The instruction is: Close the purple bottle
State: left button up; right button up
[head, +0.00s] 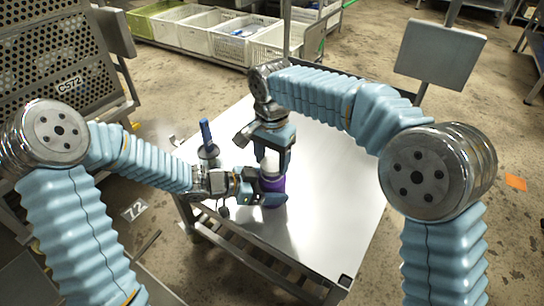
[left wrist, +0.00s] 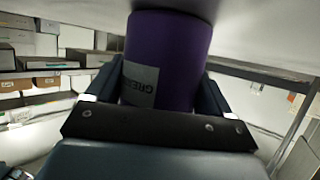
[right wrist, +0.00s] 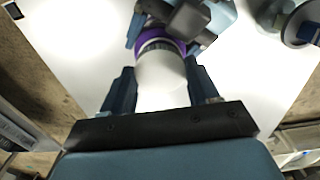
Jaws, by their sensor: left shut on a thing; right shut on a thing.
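The purple bottle (head: 273,186) stands upright near the table's left front part. My left gripper (head: 262,197) is shut around its body from the left; the left wrist view shows the purple body (left wrist: 168,55) between both fingers, with a grey label partly hidden. My right gripper (head: 273,155) points down from above and is shut on a white cap (right wrist: 162,82). The cap is lined up over the bottle's top; a dark ring and purple rim (right wrist: 158,42) show at its far end. I cannot tell whether the cap is seated on the neck.
A blue-handled item (head: 206,135) stands on the white table (head: 335,190) left of the bottle. The table's right side is clear. Crates (head: 235,40) line the back, and a perforated metal rack (head: 50,50) stands at the left.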

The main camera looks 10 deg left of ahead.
jog(key=shift+f, duration=0.55)
pick_arm(q)
grip_shut()
pick_arm(e)
jog(key=m, duration=0.5)
jog(key=shift+a+m, duration=0.1)
jog(key=shift+m, duration=0.2)
jog(key=m, duration=1)
jog(key=shift+m, duration=0.3)
jog(key=o, duration=1)
